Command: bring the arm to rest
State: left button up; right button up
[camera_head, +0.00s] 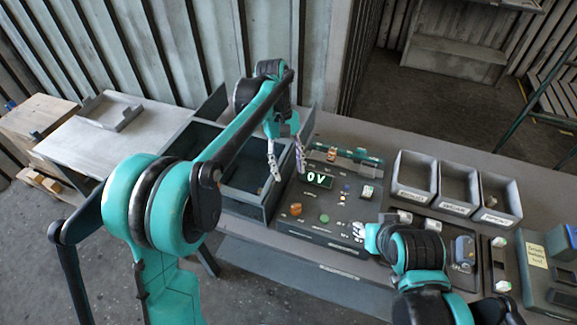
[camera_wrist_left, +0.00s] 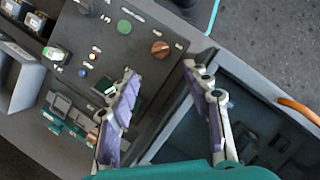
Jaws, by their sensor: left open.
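My left arm comes in from the left, and its teal and black links reach over the open grey bin. My left gripper (camera_head: 289,174) is open and empty, pointing down above the left edge of the dark control panel (camera_head: 335,215), beside the bin (camera_head: 235,170). In the left wrist view the left gripper (camera_wrist_left: 160,72) shows two separated purple and grey fingers with nothing between them. My right gripper (camera_head: 361,231) is low near the panel's right front corner, small and partly hidden by its own arm; its jaws are unclear.
The panel has a lit display (camera_head: 319,180), an orange knob (camera_head: 296,209) and a green button (camera_head: 324,219). Three grey trays (camera_head: 458,207) stand on the right of the bench. A pale side table (camera_head: 75,148) is at the left. Open floor lies in front.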

pick_arm(q)
jog(key=shift+a, duration=0.1)
dwell(0.4)
jog(key=s+a+f+m+t+y+b, duration=0.1)
jog(key=s+a+f+m+t+b, duration=0.1)
jog(key=s+a+t, duration=0.3)
jog(key=s+a+f+m+t+y+b, duration=0.1)
jog(key=s+a+f+m+t+b, duration=0.1)
jog(key=s+a+t, duration=0.4)
jog(key=s+a+f+m, duration=0.1)
jog(key=s+a+f, duration=0.1)
jog(key=s+a, duration=0.2)
jog(key=shift+s+a, duration=0.15)
jog(key=shift+s, duration=0.8)
